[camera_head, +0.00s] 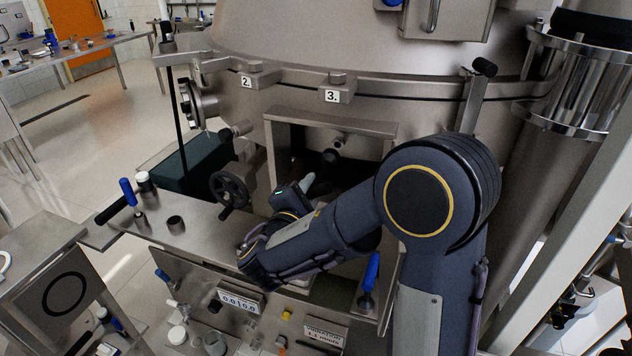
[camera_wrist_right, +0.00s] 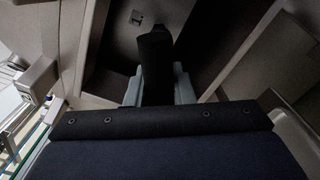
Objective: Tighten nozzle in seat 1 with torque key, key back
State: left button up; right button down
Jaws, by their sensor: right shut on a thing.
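My right gripper (camera_head: 312,182) reaches into the framed opening at the front of the big steel separator. In the right wrist view its pale fingers (camera_wrist_right: 157,88) are shut on a black handle (camera_wrist_right: 154,50), which looks like the torque key. In the head view a dark rounded part (camera_head: 329,158) shows just past the fingers, below a short steel stub (camera_head: 340,141). I cannot tell whether the key touches a nozzle. Seat 1 and its nozzle cannot be made out. My left gripper is out of view.
The separator (camera_head: 310,40) carries tags 2 (camera_head: 245,82) and 3 (camera_head: 331,96). A black handwheel (camera_head: 229,188) stands left of the opening. The steel shelf (camera_head: 190,238) holds a blue-handled tool (camera_head: 128,191) and a small cup (camera_head: 176,223).

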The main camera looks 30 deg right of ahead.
aim_at(317, 178)
jog(key=shift+s+a+r, duration=0.25)
jog(key=shift+s+a, duration=0.1)
jog(key=shift+a, duration=0.05)
jog(key=shift+w+d+f, duration=0.15)
jog(key=shift+w+f, duration=0.05)
jog(key=shift+f, duration=0.05)
jog(key=shift+f+b, duration=0.1)
jog(key=shift+b, duration=0.4)
jog(key=shift+w+d, duration=0.1)
jog(key=shift+d, duration=0.1)
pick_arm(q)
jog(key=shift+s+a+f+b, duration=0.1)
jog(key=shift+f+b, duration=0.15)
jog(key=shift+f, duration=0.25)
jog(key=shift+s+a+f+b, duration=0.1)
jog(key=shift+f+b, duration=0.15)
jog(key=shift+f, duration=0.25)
pick_arm(e)
jog(key=shift+x, duration=1.95)
jog(key=shift+a, duration=0.1)
